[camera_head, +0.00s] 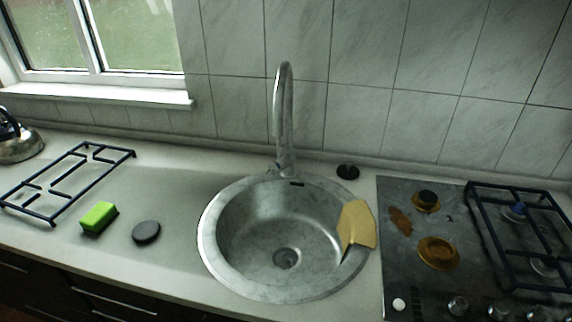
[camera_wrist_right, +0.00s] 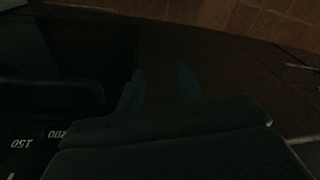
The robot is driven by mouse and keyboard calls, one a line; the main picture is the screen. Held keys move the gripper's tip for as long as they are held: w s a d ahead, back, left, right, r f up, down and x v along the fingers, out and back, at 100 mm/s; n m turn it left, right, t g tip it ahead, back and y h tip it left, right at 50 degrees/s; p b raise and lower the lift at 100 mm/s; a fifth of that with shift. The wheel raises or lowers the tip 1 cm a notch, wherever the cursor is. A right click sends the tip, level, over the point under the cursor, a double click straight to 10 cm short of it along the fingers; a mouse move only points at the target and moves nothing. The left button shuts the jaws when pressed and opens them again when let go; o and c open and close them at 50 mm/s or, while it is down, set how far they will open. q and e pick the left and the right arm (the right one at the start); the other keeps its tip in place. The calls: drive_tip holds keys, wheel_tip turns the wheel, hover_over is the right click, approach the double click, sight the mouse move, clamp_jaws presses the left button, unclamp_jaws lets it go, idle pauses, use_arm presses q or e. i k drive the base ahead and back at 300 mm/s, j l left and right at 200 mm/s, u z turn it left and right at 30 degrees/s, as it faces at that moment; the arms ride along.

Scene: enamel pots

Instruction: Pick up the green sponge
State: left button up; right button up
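The green sponge (camera_head: 99,217) lies on the light countertop at the left, in front of a dark pot grate and left of a dark round disc. Neither gripper shows in the head view, so nothing touches the sponge. In the dark right wrist view, my right gripper (camera_wrist_right: 160,85) shows two fingers standing apart with an empty gap between them. The sponge is not in that view. My left gripper is in no view.
A loose grate (camera_head: 68,182) lies behind the sponge; a dark round disc (camera_head: 146,232) lies right of it. The sink (camera_head: 207,240) with a tall faucet (camera_head: 284,120) is central. A yellow cloth (camera_head: 357,225) hangs on its rim. A stove (camera_head: 400,270) is at right, a kettle (camera_head: 18,146) far left.

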sight(98, 219)
drive_tip(key=l+u, duration=0.2)
drive_tip(key=u, duration=0.25)
drive_tip(key=k+l+u, duration=0.1)
drive_tip(key=u, duration=0.3)
drive_tip(key=k+l+u, duration=0.1)
drive_tip(key=l+u, duration=0.15)
drive_tip(key=u, duration=0.2)
drive_tip(key=i+j, duration=0.25)
drive_tip(key=j, duration=0.1)
